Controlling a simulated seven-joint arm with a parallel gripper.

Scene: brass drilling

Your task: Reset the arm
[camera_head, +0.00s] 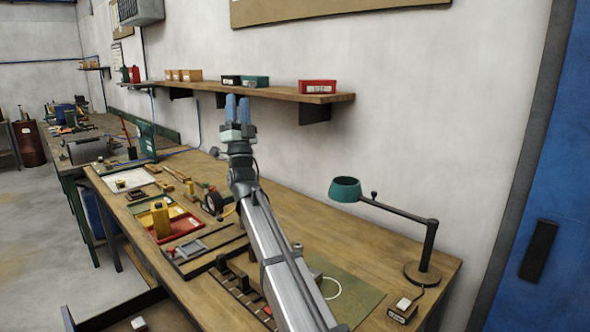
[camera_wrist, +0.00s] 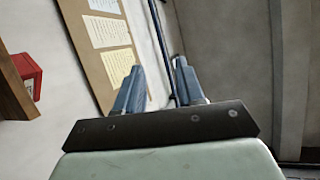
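My gripper (camera_head: 238,109) is raised above the wooden workbench (camera_head: 300,218), in front of the wall shelf (camera_head: 285,93). Its two blue fingers point up and stand apart with nothing between them. In the wrist view my gripper (camera_wrist: 156,85) also shows its fingers apart and empty. My arm reaches up from the bottom of the head view and hides part of the bench.
A green desk lamp (camera_head: 345,189) stands at the bench's right. A red tray (camera_head: 172,226) holding a yellow container (camera_head: 161,219) lies at the left. A red box (camera_head: 317,86) sits on the shelf. The air around my gripper looks clear.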

